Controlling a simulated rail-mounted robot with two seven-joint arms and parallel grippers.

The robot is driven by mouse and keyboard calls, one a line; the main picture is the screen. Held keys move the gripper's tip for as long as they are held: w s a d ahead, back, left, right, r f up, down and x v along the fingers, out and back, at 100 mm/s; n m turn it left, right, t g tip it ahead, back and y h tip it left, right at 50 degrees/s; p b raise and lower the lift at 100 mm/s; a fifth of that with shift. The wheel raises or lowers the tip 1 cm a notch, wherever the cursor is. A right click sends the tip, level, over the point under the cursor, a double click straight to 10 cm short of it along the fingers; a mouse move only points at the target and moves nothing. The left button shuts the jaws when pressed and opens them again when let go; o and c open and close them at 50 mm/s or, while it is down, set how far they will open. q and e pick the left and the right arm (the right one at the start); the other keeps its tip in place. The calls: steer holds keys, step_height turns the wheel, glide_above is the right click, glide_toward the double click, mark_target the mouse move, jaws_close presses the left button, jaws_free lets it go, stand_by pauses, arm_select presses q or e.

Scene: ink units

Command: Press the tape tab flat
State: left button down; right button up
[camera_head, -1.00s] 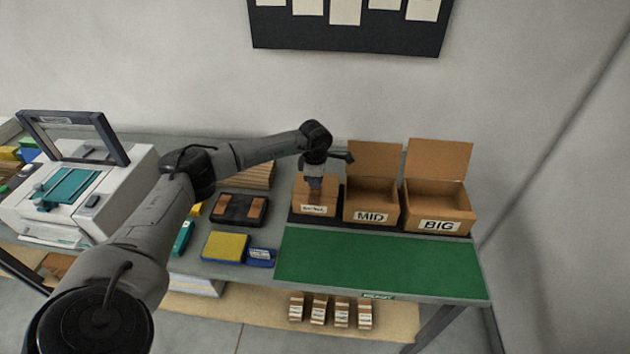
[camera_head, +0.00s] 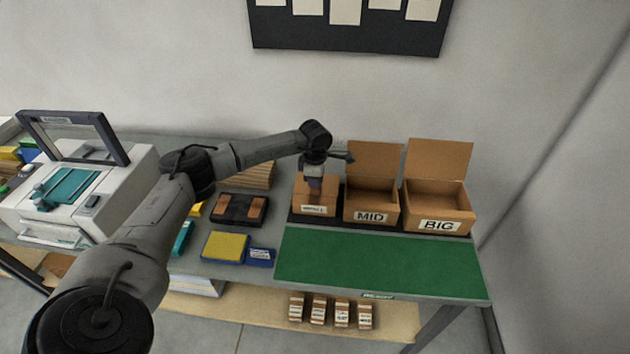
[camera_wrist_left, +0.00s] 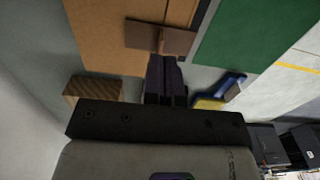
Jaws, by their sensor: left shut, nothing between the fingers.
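The small closed cardboard box (camera_head: 316,205) with a label on its front stands at the left of the box row. My left gripper (camera_head: 314,188) is shut and empty, pointing down at the top of this box. In the left wrist view, the shut fingers (camera_wrist_left: 161,62) are at the brown tape tab (camera_wrist_left: 160,38), a darker strip lying across the cardboard box top (camera_wrist_left: 100,35). The fingers hide part of the tab's end. I cannot tell whether they touch it or whether it lies fully flat. My right gripper is not in view.
Open boxes marked MID (camera_head: 371,217) and BIG (camera_head: 439,225) stand right of the small box. A clear green mat (camera_head: 380,262) lies in front. A black tray (camera_head: 239,210), a yellow pad (camera_head: 226,246) and a blue item (camera_head: 261,257) are at left.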

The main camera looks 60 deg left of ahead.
mark_target(315, 193)
arm_select(q)
steer(key=shift+f, duration=0.2)
stand_by(0.5)
steer(key=shift+f+b, duration=0.5)
steer(key=shift+f, duration=0.4)
steer(key=shift+r, duration=0.15)
steer(key=shift+r, duration=0.1)
step_height(315, 193, up, 8)
steer(key=p, duration=0.6)
